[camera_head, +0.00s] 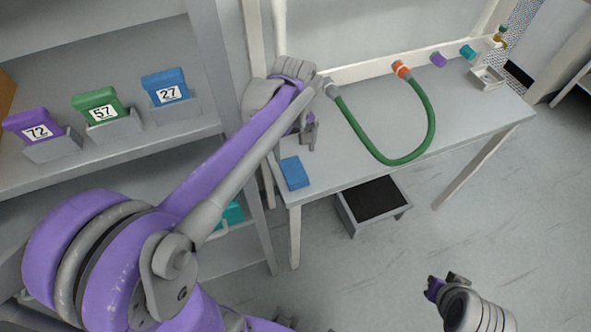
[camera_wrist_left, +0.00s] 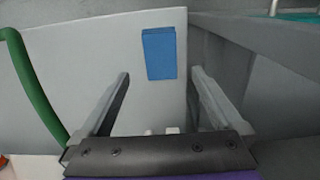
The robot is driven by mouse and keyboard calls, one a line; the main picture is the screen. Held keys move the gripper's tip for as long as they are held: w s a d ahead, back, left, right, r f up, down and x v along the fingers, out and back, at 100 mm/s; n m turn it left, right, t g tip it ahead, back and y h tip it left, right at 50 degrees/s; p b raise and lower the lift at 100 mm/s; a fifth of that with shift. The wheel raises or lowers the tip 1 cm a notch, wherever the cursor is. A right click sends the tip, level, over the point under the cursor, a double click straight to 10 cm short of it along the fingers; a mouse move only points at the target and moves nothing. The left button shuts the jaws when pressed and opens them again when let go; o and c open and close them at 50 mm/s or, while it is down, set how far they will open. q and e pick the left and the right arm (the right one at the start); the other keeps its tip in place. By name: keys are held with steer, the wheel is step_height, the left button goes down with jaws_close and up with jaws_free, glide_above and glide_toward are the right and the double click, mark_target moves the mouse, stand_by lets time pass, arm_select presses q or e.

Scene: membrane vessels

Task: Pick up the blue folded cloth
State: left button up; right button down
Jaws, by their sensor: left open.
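The blue folded cloth (camera_head: 294,173) lies flat on the grey table (camera_head: 340,182), close to its near left corner. In the left wrist view the cloth (camera_wrist_left: 159,53) lies ahead of the fingers, between their lines and apart from them. My left gripper (camera_head: 308,138) is over the table just behind the cloth in the head view, partly hidden by its own arm. In the left wrist view its two fingers (camera_wrist_left: 160,90) are spread, with nothing between them. My right gripper (camera_head: 447,283) is low at the lower right, away from the table; its jaw gap is too small to judge.
A green hose (camera_head: 424,135) with an orange end curves across the table right of my left gripper. A shelf (camera_head: 150,150) at left holds numbered purple, green and blue items. A dark-topped step (camera_head: 374,198) stands under the table's front edge. The table's front middle is clear.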

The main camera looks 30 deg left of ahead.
arm_select(q)
glide_above(295, 173)
step_height(295, 173, down, 4)
steer(key=shift+s+a+f, duration=0.1)
steer(key=shift+s, duration=0.05)
steer(key=shift+f, duration=2.85)
steer(key=c, duration=1.2)
steer(key=shift+c, duration=0.2)
steer(key=shift+r, duration=0.15)
step_height(295, 173, up, 10)
